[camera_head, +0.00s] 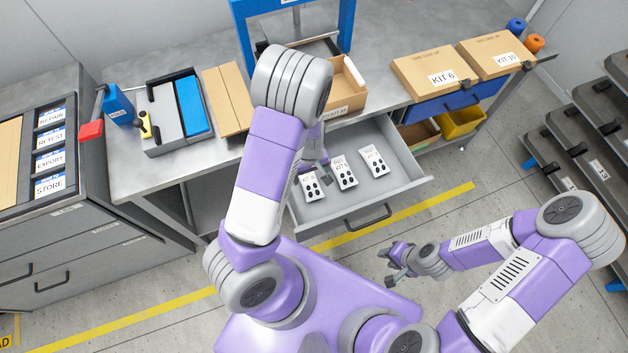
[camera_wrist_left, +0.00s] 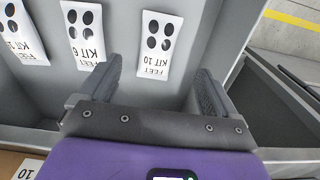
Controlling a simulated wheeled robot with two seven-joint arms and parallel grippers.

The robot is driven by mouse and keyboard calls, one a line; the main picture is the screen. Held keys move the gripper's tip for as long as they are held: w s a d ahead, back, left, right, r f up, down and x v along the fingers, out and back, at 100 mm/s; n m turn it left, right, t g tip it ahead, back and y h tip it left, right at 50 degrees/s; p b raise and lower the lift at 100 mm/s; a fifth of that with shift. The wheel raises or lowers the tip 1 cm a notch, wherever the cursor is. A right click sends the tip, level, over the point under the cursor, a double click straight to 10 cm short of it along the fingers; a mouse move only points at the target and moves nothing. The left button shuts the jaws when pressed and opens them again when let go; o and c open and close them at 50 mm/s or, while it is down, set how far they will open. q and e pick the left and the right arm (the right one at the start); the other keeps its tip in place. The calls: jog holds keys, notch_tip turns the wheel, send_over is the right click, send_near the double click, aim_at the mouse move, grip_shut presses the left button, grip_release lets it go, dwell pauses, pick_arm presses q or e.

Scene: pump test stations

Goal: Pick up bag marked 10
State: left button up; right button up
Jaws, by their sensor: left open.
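The bag marked 10 (camera_wrist_left: 158,48) is a white packet reading FEET KIT 10 with black ovals, flat in the open grey drawer. In the head view it appears to be the leftmost packet (camera_head: 312,187). My left gripper (camera_wrist_left: 160,72) is open and empty, its fingers on either side of the bag's near end in the wrist picture; I cannot tell how far above it they are. In the head view my left gripper (camera_head: 314,170) is partly hidden by my arm. My right gripper (camera_head: 393,266) is open and empty, outside the drawer.
The KIT 6 bag (camera_wrist_left: 83,32) and another bag (camera_wrist_left: 22,34) lie beside it. The drawer (camera_head: 405,176) has raised walls and a front handle. Above it, the bench holds an open carton (camera_head: 349,92) and closed boxes (camera_head: 433,73). Clear floor lies in front.

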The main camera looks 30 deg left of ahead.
aim_at(311, 185)
pick_arm(q)
jog(key=shift+w+f+b, duration=0.25)
jog(key=shift+f+b, duration=0.45)
jog(key=shift+f, duration=0.55)
notch_tip(311, 185, down, 8)
jog(key=b, duration=0.3)
jog(key=shift+s+r+b, duration=0.1)
jog(key=shift+r+b, duration=0.1)
jog(key=shift+b, duration=0.15)
jog(key=shift+r, duration=0.1)
pick_arm(e)
jog(key=f, duration=0.6)
jog(key=shift+w, duration=0.3)
pick_arm(q)
jog(key=c, duration=1.2)
